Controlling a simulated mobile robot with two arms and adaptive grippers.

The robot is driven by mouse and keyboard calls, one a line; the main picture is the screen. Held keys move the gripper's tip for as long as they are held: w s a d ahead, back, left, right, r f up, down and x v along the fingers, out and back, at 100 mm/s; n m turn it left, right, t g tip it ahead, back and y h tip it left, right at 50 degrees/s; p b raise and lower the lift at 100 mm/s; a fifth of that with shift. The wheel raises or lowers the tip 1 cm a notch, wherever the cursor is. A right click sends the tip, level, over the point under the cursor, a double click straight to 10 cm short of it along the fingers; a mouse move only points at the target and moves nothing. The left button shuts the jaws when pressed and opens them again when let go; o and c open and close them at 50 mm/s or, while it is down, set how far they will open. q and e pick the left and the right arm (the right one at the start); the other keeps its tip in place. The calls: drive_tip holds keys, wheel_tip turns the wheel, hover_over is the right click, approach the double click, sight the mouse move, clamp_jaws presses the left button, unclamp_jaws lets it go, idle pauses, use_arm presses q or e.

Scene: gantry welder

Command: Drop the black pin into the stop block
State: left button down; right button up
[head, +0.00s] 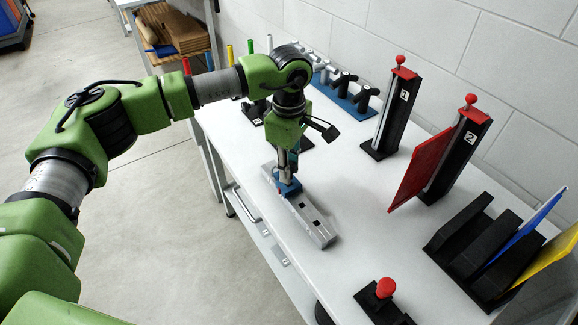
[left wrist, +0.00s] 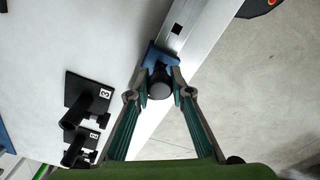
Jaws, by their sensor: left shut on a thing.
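My left gripper (head: 287,170) points down over the blue stop block (head: 288,187), which sits on the grey metal beam (head: 318,228) with square holes. In the left wrist view, my left gripper (left wrist: 160,92) has its two fingers shut on the black pin (left wrist: 160,80), seen from above as a dark round end. My right gripper is not in view.
A blue rack (head: 362,107) of grey and black tools stands at the back. Posts numbered 1 (head: 392,112) and 2 (head: 462,150), a red plate (head: 420,170) and a black slotted rack (head: 468,245) stand to the right. A red knob (head: 386,287) is near the front. The tabletop between is clear.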

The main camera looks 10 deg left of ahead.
use_arm(q)
drive_tip(key=shift+f+b, duration=0.85)
drive_tip(key=shift+f, duration=0.3)
drive_tip(key=c, duration=1.7)
unclamp_jaws()
drive_tip(key=shift+r, duration=0.1)
